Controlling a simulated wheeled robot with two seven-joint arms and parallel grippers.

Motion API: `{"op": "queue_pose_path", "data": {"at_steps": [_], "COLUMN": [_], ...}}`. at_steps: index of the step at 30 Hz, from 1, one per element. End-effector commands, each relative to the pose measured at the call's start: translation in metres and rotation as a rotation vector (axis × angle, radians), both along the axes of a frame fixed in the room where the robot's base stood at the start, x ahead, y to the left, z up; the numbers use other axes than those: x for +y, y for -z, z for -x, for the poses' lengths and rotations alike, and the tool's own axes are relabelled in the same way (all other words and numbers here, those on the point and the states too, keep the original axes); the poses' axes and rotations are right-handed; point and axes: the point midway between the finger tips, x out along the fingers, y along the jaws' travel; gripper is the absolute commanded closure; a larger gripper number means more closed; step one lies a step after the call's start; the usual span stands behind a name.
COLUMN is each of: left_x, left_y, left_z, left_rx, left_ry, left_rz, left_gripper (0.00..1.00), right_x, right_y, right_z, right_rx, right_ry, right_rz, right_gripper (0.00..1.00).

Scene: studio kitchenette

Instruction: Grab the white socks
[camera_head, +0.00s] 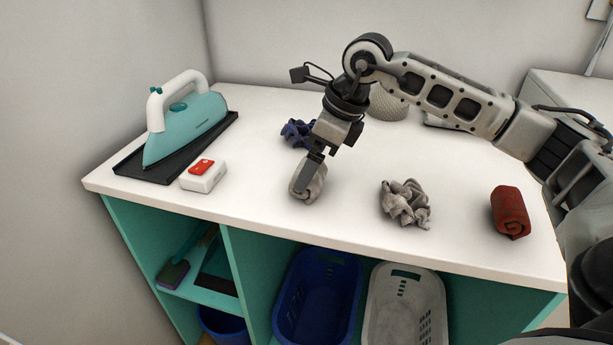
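A rounded, off-white to grey balled cloth (307,187), which looks like rolled socks, is near the front edge of the white counter. My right gripper (312,167) comes in from the right and points down at this ball, its fingers overlapping the top of it. The view does not show whether the fingers are closed on it. A crumpled light grey cloth (405,204) lies to the right, apart from the gripper. It is unclear from its shape whether it is also socks. My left gripper is out of view.
A dark blue crumpled cloth (296,133) lies behind the gripper, and a red rolled cloth (510,212) lies at the right. A teal iron (190,125) on a black tray and a white-and-red box (203,176) stand left. Baskets (405,305) sit below the counter.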

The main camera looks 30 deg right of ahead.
Motion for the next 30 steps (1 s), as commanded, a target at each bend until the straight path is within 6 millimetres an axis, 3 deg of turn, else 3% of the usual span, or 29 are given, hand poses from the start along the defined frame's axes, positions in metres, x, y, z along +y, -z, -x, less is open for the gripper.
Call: {"op": "queue_pose_path", "data": {"at_steps": [9, 19, 24, 30], "left_x": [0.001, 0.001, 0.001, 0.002], "left_y": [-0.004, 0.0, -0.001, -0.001], "left_z": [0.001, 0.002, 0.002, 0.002], "left_rx": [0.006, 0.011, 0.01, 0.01], "left_ry": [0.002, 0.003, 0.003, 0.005], "left_rz": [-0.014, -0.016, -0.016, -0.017], "left_gripper": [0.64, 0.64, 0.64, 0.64], "right_x": [0.005, 0.006, 0.006, 0.006], "right_y": [0.04, 0.048, 0.047, 0.047], "right_z": [-0.014, -0.017, -0.017, -0.017], "right_rx": [0.003, 0.0, 0.0, -0.001], "right_ry": [-0.001, 0.0, 0.001, 0.001], "right_rz": [-0.001, 0.0, 0.0, -0.001], "right_gripper": [0.0, 0.0, 0.45, 0.45]}}
